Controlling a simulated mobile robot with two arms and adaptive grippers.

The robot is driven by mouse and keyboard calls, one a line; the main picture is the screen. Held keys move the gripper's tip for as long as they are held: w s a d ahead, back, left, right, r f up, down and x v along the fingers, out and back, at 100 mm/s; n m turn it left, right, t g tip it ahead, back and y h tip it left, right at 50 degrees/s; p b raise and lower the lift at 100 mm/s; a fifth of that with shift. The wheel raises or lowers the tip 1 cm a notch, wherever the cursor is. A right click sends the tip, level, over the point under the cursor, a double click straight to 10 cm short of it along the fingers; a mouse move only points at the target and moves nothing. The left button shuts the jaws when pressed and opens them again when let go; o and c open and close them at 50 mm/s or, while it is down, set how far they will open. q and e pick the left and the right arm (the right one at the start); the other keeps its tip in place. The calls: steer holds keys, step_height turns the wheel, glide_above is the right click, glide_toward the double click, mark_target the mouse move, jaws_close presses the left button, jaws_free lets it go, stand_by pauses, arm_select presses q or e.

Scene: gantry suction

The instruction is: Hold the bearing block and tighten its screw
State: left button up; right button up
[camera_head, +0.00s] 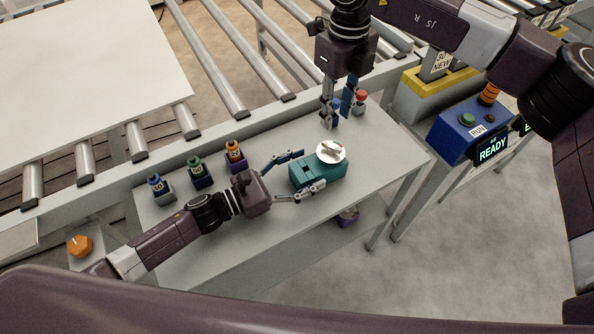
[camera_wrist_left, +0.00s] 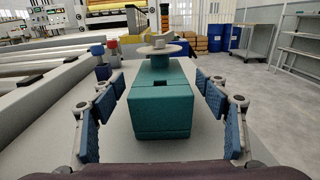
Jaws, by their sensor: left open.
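The teal bearing block (camera_head: 305,172) lies on the grey table, and its stepped body fills the middle of the left wrist view (camera_wrist_left: 160,110). A pale round disc (camera_head: 331,152) with a small knob-like piece on top sits at its far end; whether this is the screw I cannot tell. My left gripper (camera_head: 314,168) is open, with one finger on each side of the block. In the left wrist view, gaps show between its blue pads and the block. My right gripper (camera_head: 337,122) points down beyond the disc, above the table's back edge; its fingertip gap is unclear.
A red-topped item (camera_head: 361,98) is beside my right gripper. A roller conveyor (camera_head: 215,65) runs behind. A blue READY box (camera_head: 470,130) stands right.

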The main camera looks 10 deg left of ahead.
mark_target(324, 161)
arm_select(q)
steer(key=shift+x, duration=2.6)
steer(key=c, duration=0.3)
steer(key=shift+c, duration=0.6)
jaws_close()
